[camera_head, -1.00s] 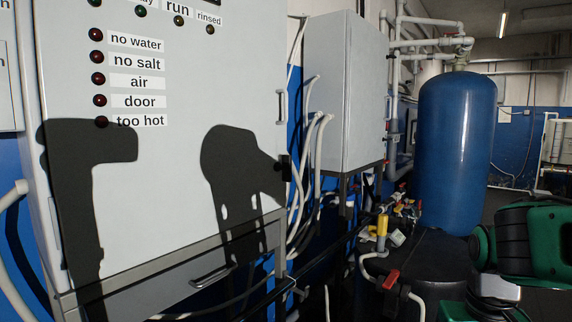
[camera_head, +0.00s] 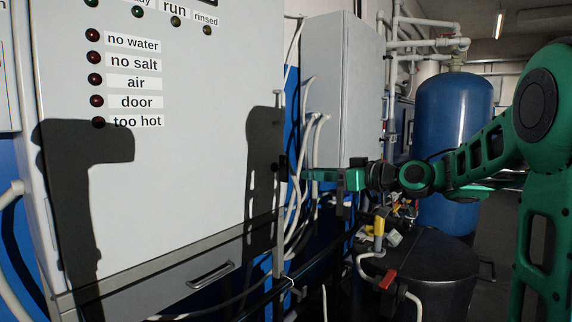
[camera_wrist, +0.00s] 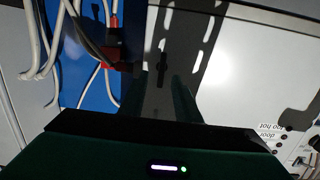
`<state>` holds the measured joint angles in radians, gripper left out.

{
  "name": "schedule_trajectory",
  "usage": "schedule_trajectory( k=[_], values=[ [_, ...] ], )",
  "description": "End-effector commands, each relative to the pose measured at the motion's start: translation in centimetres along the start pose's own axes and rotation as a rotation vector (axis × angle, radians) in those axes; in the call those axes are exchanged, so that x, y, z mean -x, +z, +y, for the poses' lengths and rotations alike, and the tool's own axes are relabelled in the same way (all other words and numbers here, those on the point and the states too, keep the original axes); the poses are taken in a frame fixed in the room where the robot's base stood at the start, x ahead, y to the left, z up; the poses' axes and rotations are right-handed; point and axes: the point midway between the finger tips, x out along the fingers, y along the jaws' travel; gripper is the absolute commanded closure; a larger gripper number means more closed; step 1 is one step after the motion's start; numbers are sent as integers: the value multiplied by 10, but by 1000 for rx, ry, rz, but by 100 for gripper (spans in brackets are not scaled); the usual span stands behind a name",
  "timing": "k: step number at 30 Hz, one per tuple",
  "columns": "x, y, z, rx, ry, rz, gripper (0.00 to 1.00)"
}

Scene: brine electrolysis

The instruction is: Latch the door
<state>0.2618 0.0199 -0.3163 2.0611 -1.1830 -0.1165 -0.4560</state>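The pale grey cabinet door (camera_head: 190,180) fills the left of the head view and looks closed or nearly so. A small black latch (camera_head: 283,168) sits on its right edge. In the wrist view the latch (camera_wrist: 162,66) is a narrow dark piece, lying lengthwise just beyond my fingertips. My gripper (camera_head: 306,174) reaches in from the right, with its fingertips close to the latch. In the wrist view its two dark fingers (camera_wrist: 163,84) stand apart with nothing between them. I cannot tell whether a fingertip touches the latch.
White hoses (camera_head: 297,215) hang right beside the door edge, behind my gripper. A second grey cabinet (camera_head: 343,90), a blue tank (camera_head: 452,120) and a black drum (camera_head: 430,275) stand to the right. A drawer handle (camera_head: 210,275) juts out below the door.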

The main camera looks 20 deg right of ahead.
Motion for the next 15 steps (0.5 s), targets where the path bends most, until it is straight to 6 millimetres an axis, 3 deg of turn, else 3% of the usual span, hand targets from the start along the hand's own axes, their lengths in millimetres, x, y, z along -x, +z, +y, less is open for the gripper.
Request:
schedule_trajectory(
  k=[3, 8, 15],
  values=[
    [-3, -19, 0, 16, -24, 72, 70],
    [-11, -27, 0, 22, -35, 100, 70],
    [-46, -30, -2, 21, -36, 99, 70]
  ],
)
